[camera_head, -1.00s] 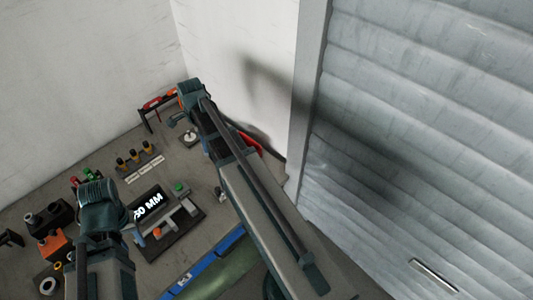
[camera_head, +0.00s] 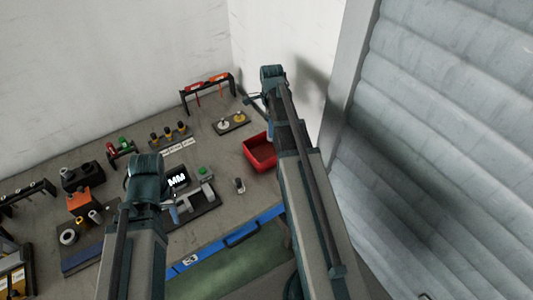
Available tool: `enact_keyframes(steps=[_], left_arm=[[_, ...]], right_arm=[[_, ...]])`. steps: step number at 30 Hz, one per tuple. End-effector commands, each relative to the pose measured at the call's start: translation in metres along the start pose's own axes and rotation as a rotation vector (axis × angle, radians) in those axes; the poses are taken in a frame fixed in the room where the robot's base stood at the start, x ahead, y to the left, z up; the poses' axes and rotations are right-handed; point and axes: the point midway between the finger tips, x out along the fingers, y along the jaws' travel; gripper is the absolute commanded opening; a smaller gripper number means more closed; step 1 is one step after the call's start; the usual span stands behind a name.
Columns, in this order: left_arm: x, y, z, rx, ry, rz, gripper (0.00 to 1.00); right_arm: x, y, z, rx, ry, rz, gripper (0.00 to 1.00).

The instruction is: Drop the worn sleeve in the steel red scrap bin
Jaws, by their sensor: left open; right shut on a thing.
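The red scrap bin (camera_head: 262,151) is an open tray at the right back part of the bench, next to my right forearm. My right gripper (camera_head: 254,98) is beyond the bin in the picture, near the back corner, mostly hidden by its wrist. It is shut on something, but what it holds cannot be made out. My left gripper (camera_head: 172,212) is open over the front middle of the bench, partly hidden by its wrist. I cannot pick out the worn sleeve for sure. A small grey cylinder (camera_head: 239,185) stands on the bench in front of the bin.
A black fixture with a lit display (camera_head: 177,180) lies by my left gripper. A rack with red-handled tools (camera_head: 206,83), a plate with two posts (camera_head: 231,123) and several small posts (camera_head: 168,133) stand behind. White wall and grey shutter (camera_head: 450,130) bound the right.

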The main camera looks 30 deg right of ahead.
Motion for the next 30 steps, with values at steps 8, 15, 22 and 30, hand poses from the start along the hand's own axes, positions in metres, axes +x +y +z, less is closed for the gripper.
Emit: enact_keyframes(steps=[8, 15, 22, 30], left_arm=[[0.033, 0.003, -0.002, -0.001, 0.000, 0.000, 0.42], [0.054, 0.005, -0.003, -0.001, 0.000, 0.000, 0.42], [0.053, 0.005, -0.003, -0.001, 0.000, 0.000, 0.42], [0.053, 0.005, -0.003, -0.001, 0.000, 0.000, 0.42]], right_arm=[[0.034, 0.000, 0.000, -0.001, 0.000, 0.000, 0.03], [0.054, 0.000, 0.000, -0.001, 0.000, 0.000, 0.03], [0.054, 0.000, 0.000, -0.001, 0.000, 0.000, 0.03], [0.053, 0.000, 0.000, -0.001, 0.000, 0.000, 0.68]])
